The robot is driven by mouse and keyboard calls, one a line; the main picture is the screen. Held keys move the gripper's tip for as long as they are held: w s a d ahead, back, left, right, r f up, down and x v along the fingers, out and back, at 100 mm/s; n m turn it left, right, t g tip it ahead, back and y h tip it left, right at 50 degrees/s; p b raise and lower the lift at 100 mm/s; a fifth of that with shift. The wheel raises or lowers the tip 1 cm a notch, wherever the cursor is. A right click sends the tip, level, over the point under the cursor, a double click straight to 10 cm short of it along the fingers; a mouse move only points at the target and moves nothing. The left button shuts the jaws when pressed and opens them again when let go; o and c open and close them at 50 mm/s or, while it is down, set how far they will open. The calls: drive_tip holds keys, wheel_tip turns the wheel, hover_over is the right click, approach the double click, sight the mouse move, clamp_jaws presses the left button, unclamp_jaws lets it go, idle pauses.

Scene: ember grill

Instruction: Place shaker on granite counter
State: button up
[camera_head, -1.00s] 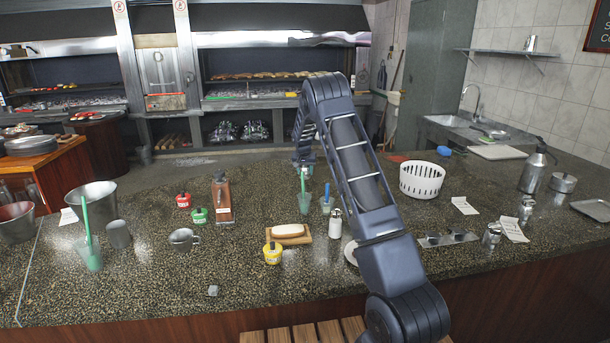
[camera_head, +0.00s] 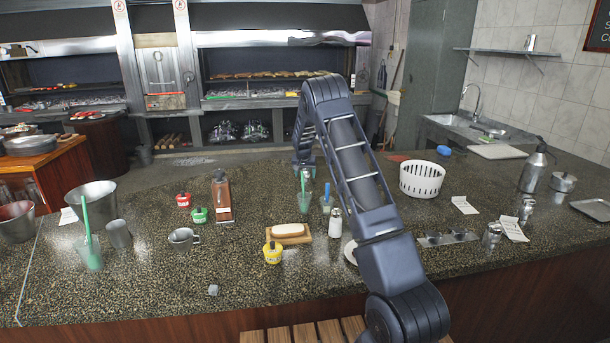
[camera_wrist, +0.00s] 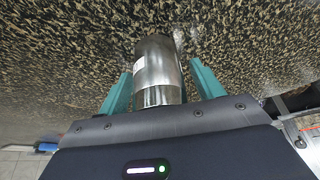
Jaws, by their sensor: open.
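In the wrist view, a shiny metal cylinder, which looks like the shaker (camera_wrist: 157,72), is between the two teal fingers of my gripper (camera_wrist: 160,68). The fingers are spread, one on each side of it. The speckled granite counter (camera_wrist: 70,50) fills the background behind it. I cannot tell whether its far end touches the stone. In the head view the granite counter (camera_head: 190,280) spans the scene, and my arm reaches over it to its far side.
A white-bodied shaker (camera_head: 335,223) stands beside the board (camera_head: 303,239) with a pale block. Cups with brushes stand near the arm's far end. A white basket (camera_head: 422,180) and metal shakers (camera_head: 492,235) are to the right. The front left counter is mostly clear.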

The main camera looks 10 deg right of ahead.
drive_tip(key=v, duration=1.2)
drive_tip(key=s+d+r, duration=0.2)
drive_tip(key=s+r, duration=0.4)
drive_tip(key=s, duration=0.3)
drive_tip(key=s+d+r+n+y, duration=0.1)
drive_tip(key=s+d+r, duration=0.1)
drive_tip(key=s+r, duration=0.6)
drive_tip(key=s+d+r, duration=0.2)
drive_tip(key=s+r, duration=0.2)
drive_tip(key=s, duration=0.7)
drive_tip(key=s+d+f+n, duration=0.1)
drive_tip(key=s+f+n, duration=0.1)
drive_tip(key=s, duration=3.1)
drive_tip(key=shift+s+f+n, duration=0.3)
drive_tip(key=shift+f, duration=0.15)
